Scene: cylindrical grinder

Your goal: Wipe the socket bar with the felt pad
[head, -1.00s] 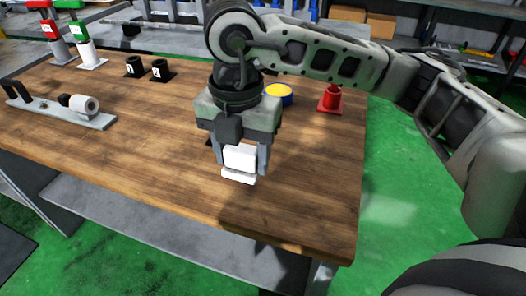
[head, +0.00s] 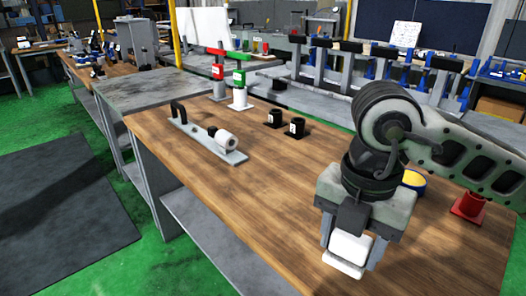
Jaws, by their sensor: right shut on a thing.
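My right gripper (head: 348,258) is at the lower right of the head view, over the wooden table. It is shut on a white block, which looks like the felt pad (head: 350,247). A long pale grey bar (head: 203,140), which looks like the socket bar, lies on the table left of centre. It has a black handle (head: 178,110) at its far end and a white cylinder (head: 226,140) lying at its near end. The pad is well apart from the bar, to its right and nearer. My left gripper is not in view.
Two black cups with white labels (head: 297,127) stand behind the bar. Red-topped (head: 218,72) and green-topped (head: 240,92) stands are at the far edge. A blue-and-yellow round container (head: 413,181) and a red cone-like holder (head: 469,205) are right. Bare wood (head: 255,190) lies between bar and gripper.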

